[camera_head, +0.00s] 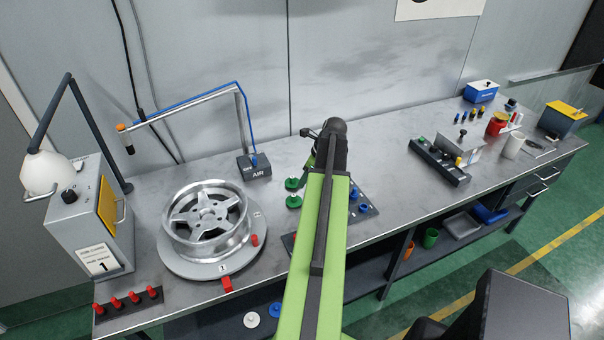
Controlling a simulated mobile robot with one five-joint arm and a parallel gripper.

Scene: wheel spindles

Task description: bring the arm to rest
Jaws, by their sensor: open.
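My green and black arm reaches up from the bottom centre over the bench (400,165), and its dark joint (334,132) stands near the back wall. A small dark part and a bit of green show just left of that joint. The rest of the arm beyond the joint is hidden behind the near link, and I cannot make out my gripper's fingers. Nothing held by the arm shows.
A silver wheel (206,222) lies on a round turntable at the left, beside a grey box (90,225) and red pegs (130,298). Green knobs (293,201) and a dark peg rack (366,212) lie close to my arm. A black fixture (440,160) stands to the right.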

